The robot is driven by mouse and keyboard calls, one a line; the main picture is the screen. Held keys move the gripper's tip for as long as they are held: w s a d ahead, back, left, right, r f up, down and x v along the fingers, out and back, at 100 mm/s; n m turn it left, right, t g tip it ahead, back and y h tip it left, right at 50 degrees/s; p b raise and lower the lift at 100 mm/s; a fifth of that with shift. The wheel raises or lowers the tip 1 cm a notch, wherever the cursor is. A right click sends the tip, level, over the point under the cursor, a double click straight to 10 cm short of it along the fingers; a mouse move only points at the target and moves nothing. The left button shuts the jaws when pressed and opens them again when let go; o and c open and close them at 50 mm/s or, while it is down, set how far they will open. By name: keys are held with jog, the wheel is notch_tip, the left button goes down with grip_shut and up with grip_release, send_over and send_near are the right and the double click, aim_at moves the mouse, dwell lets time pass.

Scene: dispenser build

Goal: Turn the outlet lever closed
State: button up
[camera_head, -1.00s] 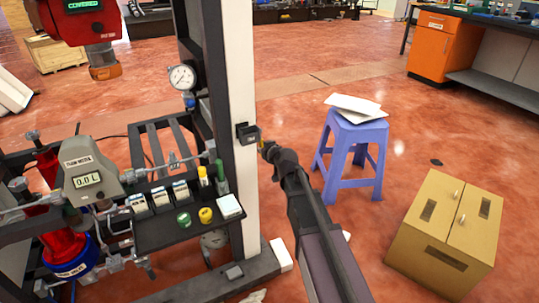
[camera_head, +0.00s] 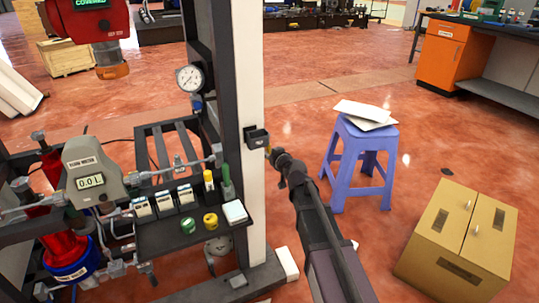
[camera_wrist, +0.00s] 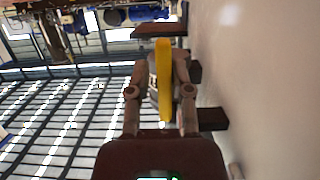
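My gripper (camera_head: 279,156) is beside the white post, just right of a dark bracket (camera_head: 257,138) on it. A small yellow piece (camera_head: 268,149) shows between gripper and bracket. In the wrist view a long yellow bar (camera_wrist: 163,80) lies between the fingers of my gripper (camera_wrist: 162,62). I cannot tell whether the fingers press on it or whether it is a lever. A small metal fitting (camera_head: 178,161) sits on the pipe right of the flow meter (camera_head: 93,172), which reads 0.0 L. I cannot make out which part is the outlet lever.
A tray (camera_head: 165,238) with boxes, caps and upright yellow and green items is left of the post (camera_head: 252,95). A pressure gauge (camera_head: 190,78) is above. A blue stool (camera_head: 349,165) and a cardboard box (camera_head: 462,235) stand right. Red floor is open behind.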

jog(key=shift+o, duration=0.7)
jog(key=shift+w, duration=0.1)
jog(key=shift+a, duration=0.1)
jog(key=shift+s+d+f, duration=0.1)
jog(key=shift+s+d, duration=0.1)
jog(key=shift+s, duration=0.25)
jog(key=s+d+f+m+g+h+p, duration=0.25)
jog(key=s+d+g+h+p, duration=0.35)
jog(key=s+d, duration=0.65)
jog(key=s+d+f+m+g+h+p, duration=0.1)
jog(key=s+d+m+g+p, duration=0.25)
jog(key=s+d+g, duration=0.85)
jog(key=s+a+r+t+p, duration=0.1)
jog(key=s+r+t+p, duration=0.1)
jog(key=r+p, duration=1.6)
jog(key=s+a+r+t+p, duration=0.2)
jog(key=r+p, duration=1.6)
jog(key=p, duration=0.1)
jog(key=shift+a+r+t, duration=0.15)
jog(key=shift+r+t, duration=0.1)
jog(key=shift+t, duration=0.15)
